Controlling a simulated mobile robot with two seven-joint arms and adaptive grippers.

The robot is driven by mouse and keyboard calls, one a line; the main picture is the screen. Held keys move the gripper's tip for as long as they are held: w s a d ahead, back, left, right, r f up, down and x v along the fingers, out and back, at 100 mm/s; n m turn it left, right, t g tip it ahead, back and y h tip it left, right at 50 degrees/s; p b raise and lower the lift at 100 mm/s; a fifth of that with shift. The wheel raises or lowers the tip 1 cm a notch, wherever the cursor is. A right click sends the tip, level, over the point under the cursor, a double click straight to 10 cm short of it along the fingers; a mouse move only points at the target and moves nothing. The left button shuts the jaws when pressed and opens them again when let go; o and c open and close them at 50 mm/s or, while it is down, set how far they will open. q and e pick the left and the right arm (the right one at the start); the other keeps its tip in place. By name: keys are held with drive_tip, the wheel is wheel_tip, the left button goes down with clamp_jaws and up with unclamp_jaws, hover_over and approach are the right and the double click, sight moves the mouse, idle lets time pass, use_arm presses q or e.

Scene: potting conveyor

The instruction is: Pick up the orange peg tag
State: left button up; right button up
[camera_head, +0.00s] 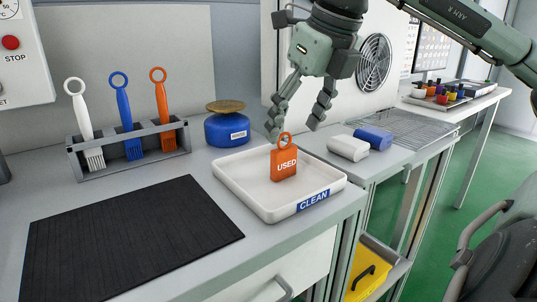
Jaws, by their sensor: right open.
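The orange peg tag (284,165) is a block with a ring on top and the word USED on its face. It appears to stand upright in the white tray (235,187), whose front rim has a blue CLEAN label. My right gripper (294,127) is open just above the tag, its fingers pointing down. Its left fingertip is close beside the ring, and its right fingertip is off to the ring's right. I cannot tell whether the left finger touches the ring. My left gripper is not in view.
A grey rack (112,166) holds white, blue and orange brushes. A blue round container (227,130) with a brown top stands behind the tray. A black mat (130,240) lies front left. White (348,148) and blue (373,137) blocks lie right, near a wire rack (408,125).

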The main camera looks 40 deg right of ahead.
sight(286, 149)
drive_tip(key=x, duration=0.7)
drive_tip(key=shift+s+a+f, duration=0.15)
drive_tip(key=shift+s+a, duration=0.15)
drive_tip(key=shift+c, duration=0.6)
drive_tip(key=c, duration=1)
